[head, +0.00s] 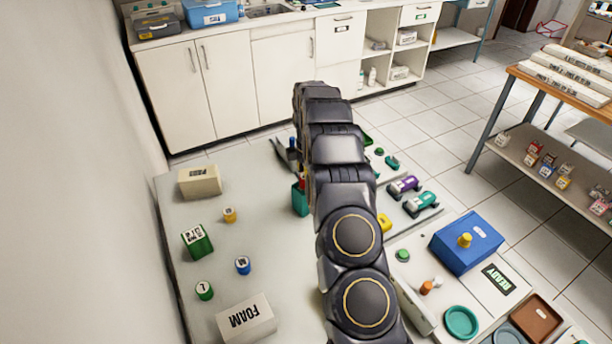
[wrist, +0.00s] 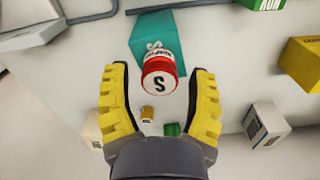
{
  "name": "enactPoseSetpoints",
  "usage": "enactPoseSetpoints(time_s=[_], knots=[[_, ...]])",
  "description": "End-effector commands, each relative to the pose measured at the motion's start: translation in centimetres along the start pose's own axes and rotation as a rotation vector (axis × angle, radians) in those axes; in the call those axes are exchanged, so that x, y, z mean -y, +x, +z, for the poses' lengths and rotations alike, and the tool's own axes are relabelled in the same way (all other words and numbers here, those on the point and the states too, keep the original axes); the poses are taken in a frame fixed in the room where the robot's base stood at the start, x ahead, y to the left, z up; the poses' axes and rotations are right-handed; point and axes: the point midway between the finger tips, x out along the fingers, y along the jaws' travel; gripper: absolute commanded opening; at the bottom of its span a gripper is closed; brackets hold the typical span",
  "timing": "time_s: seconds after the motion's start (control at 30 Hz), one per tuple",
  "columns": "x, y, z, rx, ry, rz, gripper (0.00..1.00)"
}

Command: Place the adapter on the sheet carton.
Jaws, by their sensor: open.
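In the wrist view my gripper (wrist: 161,72) is open, with its yellow fingers on either side of a red cylinder (wrist: 160,65) with a white end marked S. This cylinder may be the adapter; no label confirms it. It overlaps a teal block marked S (wrist: 183,30); I cannot tell whether it touches it. The fingers do not grip it. In the head view a teal holder (head: 299,200) with a red bit shows beside my arm, which hides my gripper. A cream carton (head: 199,182) at the upper left of the table may be the sheet carton; its label is too small to read.
On the left of the table stand a green box (head: 197,241), a FOAM box (head: 246,319), a small yellow cylinder (head: 229,215), a blue one (head: 243,265) and a green one (head: 204,290). A blue box (head: 466,242) stands right of my arm. Bare tabletop lies between the left-hand items.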

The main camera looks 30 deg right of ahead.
Motion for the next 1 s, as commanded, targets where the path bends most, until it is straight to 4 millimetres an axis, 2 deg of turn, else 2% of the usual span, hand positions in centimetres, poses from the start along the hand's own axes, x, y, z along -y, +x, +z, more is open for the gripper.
enactPoseSetpoints(time_s=[0.17,0.4,0.6,0.8,1.0], knots=[[-0.1,-1.8,0.0,0.001,0.0,0.006,0.57],[-0.1,-7.0,0.0,0.001,0.0,0.005,0.57],[-0.1,-10.5,0.0,0.001,0.0,0.004,0.57],[0.0,-12.1,0.0,0.0,0.0,-0.001,0.57],[0.2,-12.5,-0.2,-0.001,0.006,-0.002,0.57]])
